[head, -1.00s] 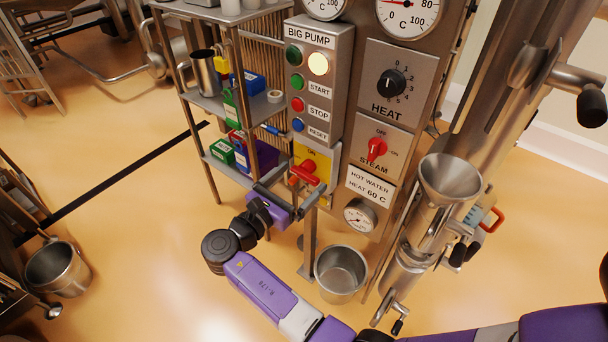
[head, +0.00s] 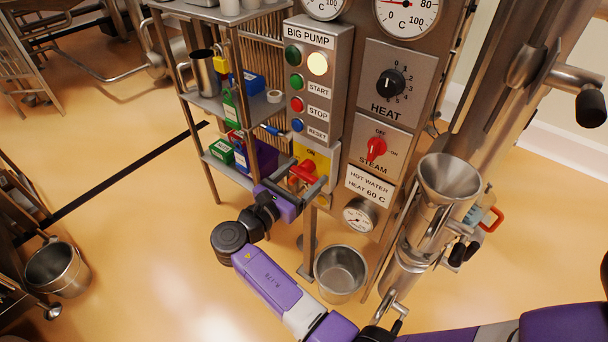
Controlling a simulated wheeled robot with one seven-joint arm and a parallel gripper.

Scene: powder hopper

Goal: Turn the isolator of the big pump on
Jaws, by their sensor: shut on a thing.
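The big pump's isolator is a yellow plate (head: 317,158) with a red handle (head: 305,167), low on the grey BIG PUMP panel (head: 318,70). My gripper (head: 306,183) is in front of the plate, its fingers shut on the red handle. The fingers and the purple gripper body hide part of the handle and the plate's lower part. Lettering that looks like ON shows at the plate's top; the handle's exact angle is hard to read.
A shelf rack (head: 208,103) with bottles and boxes stands close left of the gripper. The STEAM switch (head: 376,148) and HEAT knob (head: 390,84) are to the right. A steel bucket (head: 340,273) stands below. Open floor lies to the left.

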